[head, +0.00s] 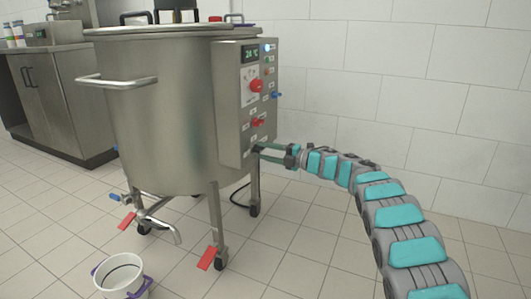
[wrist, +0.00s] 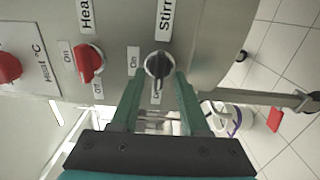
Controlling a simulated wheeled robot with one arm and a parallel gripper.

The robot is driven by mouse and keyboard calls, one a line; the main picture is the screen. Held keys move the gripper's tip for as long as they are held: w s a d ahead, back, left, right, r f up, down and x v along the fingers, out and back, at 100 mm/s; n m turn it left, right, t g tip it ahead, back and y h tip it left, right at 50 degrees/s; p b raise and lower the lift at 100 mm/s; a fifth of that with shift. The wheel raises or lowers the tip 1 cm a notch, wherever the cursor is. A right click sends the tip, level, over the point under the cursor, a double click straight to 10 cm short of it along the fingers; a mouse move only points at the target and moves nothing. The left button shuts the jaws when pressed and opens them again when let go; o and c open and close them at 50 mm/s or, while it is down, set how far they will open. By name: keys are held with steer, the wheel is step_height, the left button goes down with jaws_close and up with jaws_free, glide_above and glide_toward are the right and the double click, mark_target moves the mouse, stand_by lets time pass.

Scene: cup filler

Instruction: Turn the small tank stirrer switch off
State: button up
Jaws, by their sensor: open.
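The small tank (head: 165,110) is a round steel vessel on wheeled legs, with a control panel (head: 231,110) on its right side. In the wrist view the stirrer switch (wrist: 159,64) is a black rotary knob beside a partly cut-off "Stirr" label. An "On" label sits to its left; another label below it is partly hidden by my gripper. The knob's grip looks roughly vertical in that view. My gripper (wrist: 158,88) is open, its two green fingertips just below and either side of the knob; contact cannot be told. In the head view my gripper (head: 268,155) reaches the panel's lower end.
A red heat switch (wrist: 87,62) and a red temperature knob (wrist: 8,67) sit left of the stirrer knob. A white bucket (head: 122,277) stands on the floor below the tank's outlet pipe. A steel cabinet (head: 60,100) stands at left.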

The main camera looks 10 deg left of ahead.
steer(key=v, duration=0.7)
steer(key=shift+s+d+p, duration=0.15)
steer(key=shift+d+p, duration=0.2)
